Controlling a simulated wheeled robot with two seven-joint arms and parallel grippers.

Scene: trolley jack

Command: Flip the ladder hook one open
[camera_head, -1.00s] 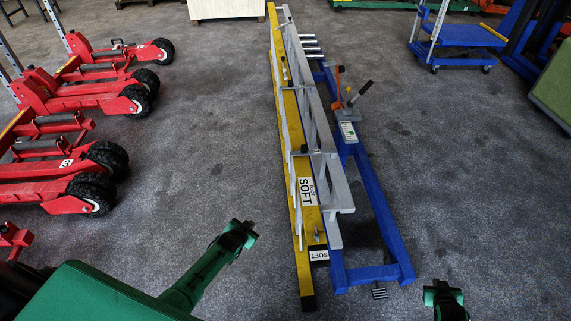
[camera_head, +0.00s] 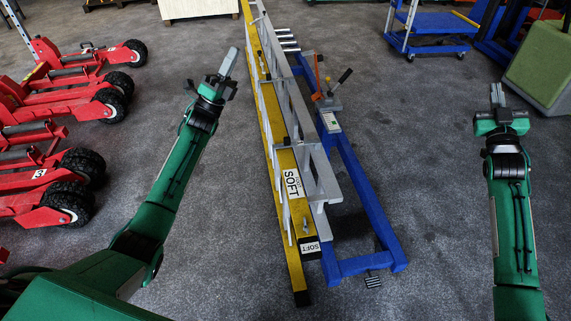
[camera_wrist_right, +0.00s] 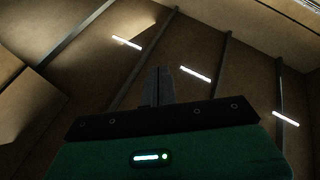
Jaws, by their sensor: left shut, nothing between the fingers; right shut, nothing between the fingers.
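A yellow and grey ladder (camera_head: 271,120) stands lengthwise in the middle of the head view, against a blue frame (camera_head: 367,190). Small fittings show along it, one dark one (camera_head: 282,143) partway down its side. I cannot tell which is ladder hook one, or whether it is open. My left gripper (camera_head: 228,63) is shut and empty, raised to the left of the ladder and apart from it. My right gripper (camera_head: 498,95) is shut and empty, raised well to the right of the blue frame. Its closed fingers also show in the right wrist view (camera_wrist_right: 158,86), with only walls and ceiling lights behind.
Red wheeled jacks (camera_head: 75,165) line the left side. An orange and black lever (camera_head: 333,82) rises from the blue frame. A blue cart (camera_head: 432,30) and a green block (camera_head: 545,75) stand at the back right.

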